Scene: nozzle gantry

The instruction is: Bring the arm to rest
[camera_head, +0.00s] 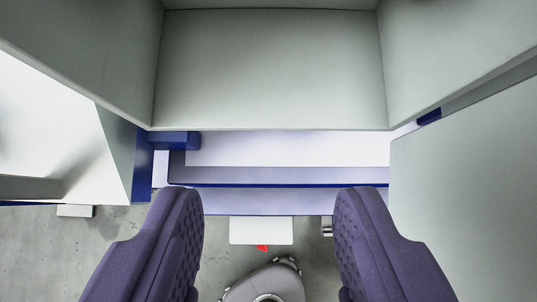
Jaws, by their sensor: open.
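My gripper (268,200) shows at the bottom of the head camera view. Its two purple padded fingers stand wide apart with nothing between them. Through the gap I see the grey floor and a white plate (261,230) with a small red piece (262,248) below it. Nothing touches the fingers that I can see.
A large pale grey box-like structure (270,70) fills the top. Below it lies a white surface (290,148) with blue edges. A grey panel (470,190) stands at right, a white block (60,120) at left. Bare concrete floor (40,250) shows at lower left.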

